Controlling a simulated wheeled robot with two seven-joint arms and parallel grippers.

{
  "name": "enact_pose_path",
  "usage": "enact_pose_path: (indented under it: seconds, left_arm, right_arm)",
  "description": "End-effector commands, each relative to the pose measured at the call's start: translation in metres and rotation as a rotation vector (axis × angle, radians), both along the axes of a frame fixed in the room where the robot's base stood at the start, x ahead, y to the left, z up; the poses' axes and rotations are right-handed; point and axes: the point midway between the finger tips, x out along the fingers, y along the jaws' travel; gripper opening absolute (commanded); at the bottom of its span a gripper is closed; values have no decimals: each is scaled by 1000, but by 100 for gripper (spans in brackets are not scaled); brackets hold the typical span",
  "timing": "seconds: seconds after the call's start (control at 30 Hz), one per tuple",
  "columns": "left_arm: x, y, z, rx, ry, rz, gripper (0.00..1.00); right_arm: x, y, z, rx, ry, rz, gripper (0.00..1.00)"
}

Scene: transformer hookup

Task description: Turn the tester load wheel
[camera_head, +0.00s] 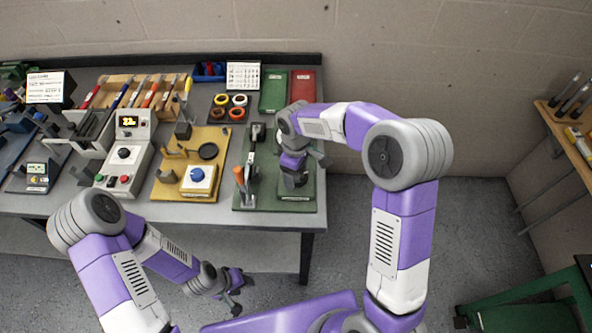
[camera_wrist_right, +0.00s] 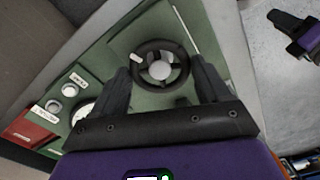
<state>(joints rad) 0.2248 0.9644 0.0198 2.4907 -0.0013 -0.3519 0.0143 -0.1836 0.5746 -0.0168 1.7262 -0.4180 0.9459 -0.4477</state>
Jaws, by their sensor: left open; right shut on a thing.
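The load wheel (camera_wrist_right: 160,69) is a black ring with a pale hub and a white knob on its upper left rim. It sits on the green tester panel (camera_wrist_right: 112,64) in the right wrist view. My right gripper (camera_wrist_right: 164,72) is shut on the wheel, one dark finger on each side of it. In the head view my right gripper (camera_head: 293,172) is over the right end of the bench and hides the wheel. My left gripper (camera_head: 230,289) is open and empty, low in front of the bench.
The tester panel also carries a gauge (camera_wrist_right: 84,112), partly hidden, and small labelled round fittings (camera_wrist_right: 69,90). On the bench, a yellow board with a blue knob (camera_head: 197,174) and a grey control box (camera_head: 125,155) stand to the left.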

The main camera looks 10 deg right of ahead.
Motion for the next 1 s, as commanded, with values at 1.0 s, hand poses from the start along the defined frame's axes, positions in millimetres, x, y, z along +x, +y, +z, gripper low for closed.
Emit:
enact_pose_path:
  seconds: [1.0]
  left_arm:
    - [0, 0, 2, 0, 0, 0, 45]
  right_arm:
    - [1, 0, 1, 0, -3, -705, 45]
